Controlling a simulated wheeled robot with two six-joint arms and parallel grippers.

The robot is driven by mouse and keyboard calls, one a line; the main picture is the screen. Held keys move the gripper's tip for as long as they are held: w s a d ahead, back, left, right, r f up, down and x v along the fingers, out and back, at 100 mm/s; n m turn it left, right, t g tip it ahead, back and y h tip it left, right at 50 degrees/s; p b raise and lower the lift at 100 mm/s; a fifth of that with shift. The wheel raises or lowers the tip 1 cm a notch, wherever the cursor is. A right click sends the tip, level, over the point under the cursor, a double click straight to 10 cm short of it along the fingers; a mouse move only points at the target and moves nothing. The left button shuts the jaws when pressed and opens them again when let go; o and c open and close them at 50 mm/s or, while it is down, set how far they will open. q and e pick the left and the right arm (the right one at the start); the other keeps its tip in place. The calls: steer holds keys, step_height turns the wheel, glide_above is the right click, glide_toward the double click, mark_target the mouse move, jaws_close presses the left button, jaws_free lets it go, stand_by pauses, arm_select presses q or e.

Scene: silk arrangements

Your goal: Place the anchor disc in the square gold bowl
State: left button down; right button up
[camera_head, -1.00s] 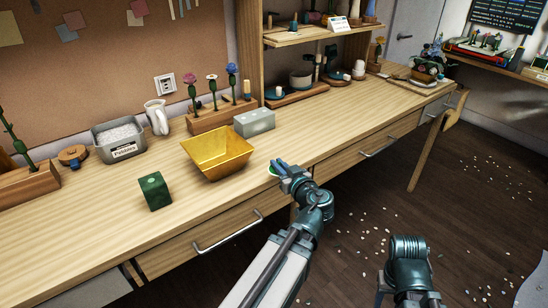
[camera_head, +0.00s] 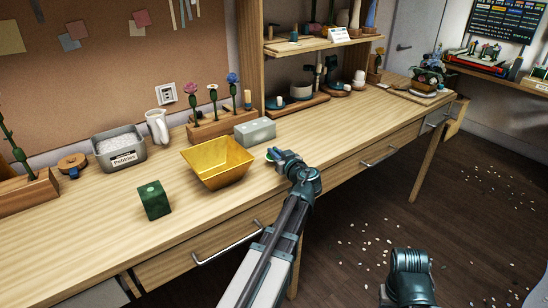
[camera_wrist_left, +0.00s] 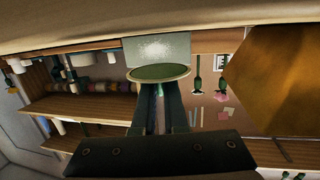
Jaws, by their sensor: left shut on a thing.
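The anchor disc (camera_wrist_left: 160,73), a thin round green disc with a pale rim, is between the fingertips of my left gripper (camera_wrist_left: 160,88). In the head view my left gripper (camera_head: 278,157) is shut on the disc, which shows only as a small green and pale edge (camera_head: 268,157). The square gold bowl (camera_head: 217,164) stands on the table just left of the gripper, apart from it, and looks empty. It also shows large at the right of the left wrist view (camera_wrist_left: 285,75). My right gripper is not in view.
A grey block (camera_head: 255,131) stands behind the bowl and a dark green cube (camera_head: 154,200) in front of it to the left. A pebble tin (camera_head: 120,152), a white jug (camera_head: 157,127) and a wooden flower stand (camera_head: 215,127) line the back.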

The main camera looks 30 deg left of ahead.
arm_select(q)
steer(key=shift+w+a+f, duration=0.15)
steer(key=shift+w+a, duration=0.6)
steer(key=shift+w, duration=0.3)
step_height(320, 180, down, 3)
steer(key=b, duration=0.3)
steer(key=shift+f+b, duration=0.25)
steer(key=shift+b, duration=0.15)
steer(key=c, duration=1)
jaws_free()
steer(key=shift+o, duration=0.2)
steer(key=p+v, duration=0.2)
steer(key=v, duration=1.1)
steer(key=shift+s+d, duration=0.2)
steer(key=shift+d, duration=0.15)
steer(key=shift+f, duration=0.1)
